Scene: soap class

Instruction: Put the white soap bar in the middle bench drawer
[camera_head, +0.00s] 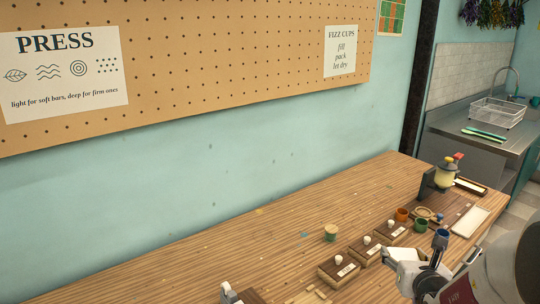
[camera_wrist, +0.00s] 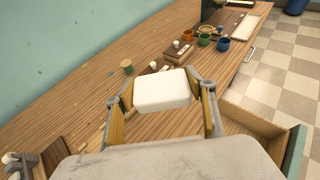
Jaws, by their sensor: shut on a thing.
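My gripper (camera_head: 415,266) is shut on the white soap bar (camera_head: 403,254). In the wrist view the soap bar (camera_wrist: 162,89) is a rounded white block. It sits between the two yellow-padded fingers of my gripper (camera_wrist: 165,98), above the bench top. An open bench drawer (camera_wrist: 252,127) with wooden sides and a green front shows at the lower right of the wrist view, to the right of my gripper. Its lower part is cut off, and I cannot tell which drawer of the bench it is. No open drawer shows in the head view.
Stamp blocks with white knobs (camera_head: 339,270) stand in a row on the wooden bench (camera_head: 230,255). Orange, green and blue cups (camera_wrist: 223,43) stand beyond. A pale tray (camera_head: 470,222) lies at the far end. The bench's left part is largely clear.

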